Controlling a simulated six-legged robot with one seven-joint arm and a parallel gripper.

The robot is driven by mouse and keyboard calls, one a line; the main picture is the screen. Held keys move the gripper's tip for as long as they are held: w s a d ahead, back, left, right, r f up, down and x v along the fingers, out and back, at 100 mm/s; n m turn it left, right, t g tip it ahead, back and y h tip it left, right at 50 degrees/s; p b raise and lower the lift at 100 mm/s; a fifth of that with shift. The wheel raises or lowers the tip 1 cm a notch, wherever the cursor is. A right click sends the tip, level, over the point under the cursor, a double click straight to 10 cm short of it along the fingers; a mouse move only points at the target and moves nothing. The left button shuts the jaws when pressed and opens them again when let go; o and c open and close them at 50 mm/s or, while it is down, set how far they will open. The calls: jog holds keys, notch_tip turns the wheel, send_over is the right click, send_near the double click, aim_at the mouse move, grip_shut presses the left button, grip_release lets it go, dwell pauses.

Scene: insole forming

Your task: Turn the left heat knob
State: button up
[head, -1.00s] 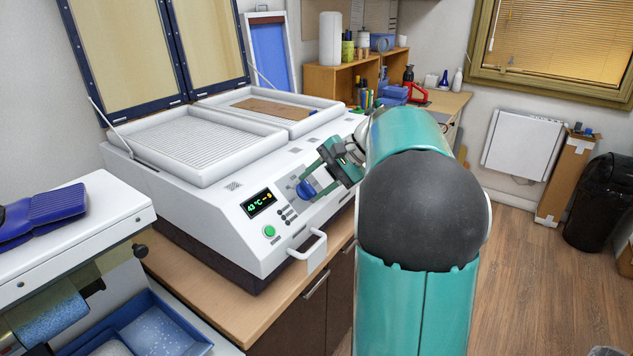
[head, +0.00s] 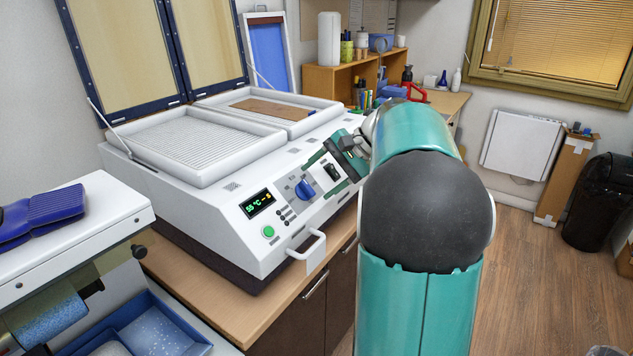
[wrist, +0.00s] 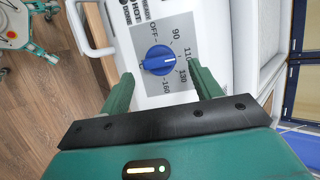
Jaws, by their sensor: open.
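The left heat knob (head: 305,189) is a blue dial on the sloped front panel of the white heating machine (head: 215,207), right of its lit display (head: 258,204), which reads about 55 °C. In the wrist view the knob (wrist: 159,60) sits on a grey scale plate (wrist: 165,42) marked OFF, 90 and higher numbers. In the head view my gripper (head: 345,165) is right of the knob.
A white handle (head: 310,246) sticks out from the machine's front below the knob. Two trays (head: 190,145) lie on top under raised lids. A black switch (head: 331,171) is right of the knob. Open floor lies at the right.

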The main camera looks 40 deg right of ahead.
jog(key=v, duration=1.1)
jog(key=shift+d+r, duration=0.2)
jog(key=shift+s+a, duration=0.1)
jog(key=s+a+f+n+g+h, duration=0.1)
jog(key=s+a+f+n, duration=0.1)
jog(key=a, duration=0.8)
jog(key=s+a+f+n+g+h, duration=0.1)
jog(key=s+a+f+n+h, duration=0.15)
jog(key=a, duration=0.85)
jog(key=s+a+f+n+t+h, duration=0.1)
jog(key=s+a+f+n+h, duration=0.2)
jog(key=s+a+f+n, duration=0.5)
jog(key=s+a+f, duration=0.2)
jog(key=a, duration=0.1)
jog(key=shift+a+f, duration=0.3)
jog(key=shift+a, duration=0.05)
jog(key=shift+s+d, duration=0.1)
jog(key=shift+d, duration=0.05)
